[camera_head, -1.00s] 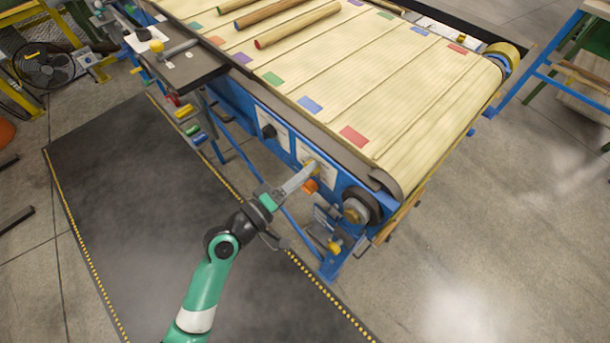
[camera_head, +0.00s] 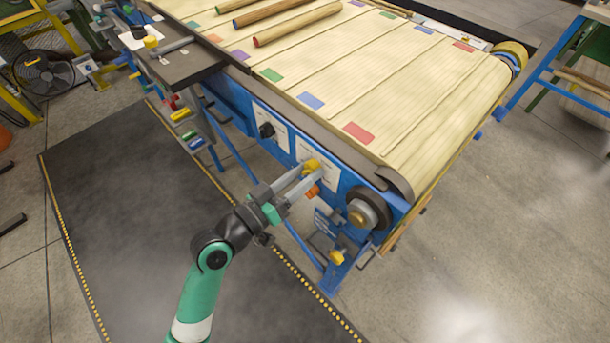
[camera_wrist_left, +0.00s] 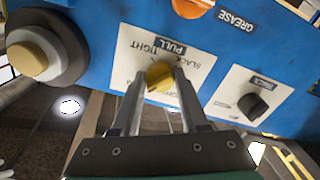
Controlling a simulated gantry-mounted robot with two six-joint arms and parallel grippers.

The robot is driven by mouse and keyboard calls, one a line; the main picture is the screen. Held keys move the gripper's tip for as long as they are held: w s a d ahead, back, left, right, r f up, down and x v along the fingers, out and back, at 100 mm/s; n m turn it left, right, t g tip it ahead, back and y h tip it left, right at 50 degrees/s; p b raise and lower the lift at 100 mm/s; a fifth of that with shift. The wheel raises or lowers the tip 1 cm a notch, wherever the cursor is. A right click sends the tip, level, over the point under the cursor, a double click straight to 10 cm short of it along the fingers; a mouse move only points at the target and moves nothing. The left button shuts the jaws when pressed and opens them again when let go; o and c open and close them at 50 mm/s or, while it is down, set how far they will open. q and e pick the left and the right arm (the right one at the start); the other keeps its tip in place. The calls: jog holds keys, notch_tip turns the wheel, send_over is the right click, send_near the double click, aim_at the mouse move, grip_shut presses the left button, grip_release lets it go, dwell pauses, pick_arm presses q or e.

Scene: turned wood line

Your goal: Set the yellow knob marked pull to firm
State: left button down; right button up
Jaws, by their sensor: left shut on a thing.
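The yellow knob (camera_head: 311,164) sits on a white label plate on the blue side of the belt machine. The left wrist view shows the knob (camera_wrist_left: 160,76) upside down, with the word PULL (camera_wrist_left: 172,47) on a dark strip beside it. Position words stand around it; SLACK and TIGHT can be read, others are partly covered by the fingers. My left gripper (camera_wrist_left: 158,84) is shut on the knob, one finger on each side; it also shows in the head view (camera_head: 309,172). The knob's pointing direction is unclear. My right gripper is not in view.
A black knob (camera_wrist_left: 252,105) on its own plate sits beside the yellow one. An orange part (camera_head: 313,190) marked GREASE and a round roller end (camera_head: 368,208) are close by. The belt (camera_head: 400,100) carries several turned wood pieces. The dark floor mat (camera_head: 140,220) is clear.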

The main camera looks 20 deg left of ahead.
pick_arm(q)
jog(key=shift+m, duration=0.5)
jog(key=shift+c, duration=2.1)
grip_release()
jog(key=p+v, duration=0.1)
jog(key=v, duration=1)
jog(key=shift+s, duration=0.3)
jog(key=shift+a, duration=0.1)
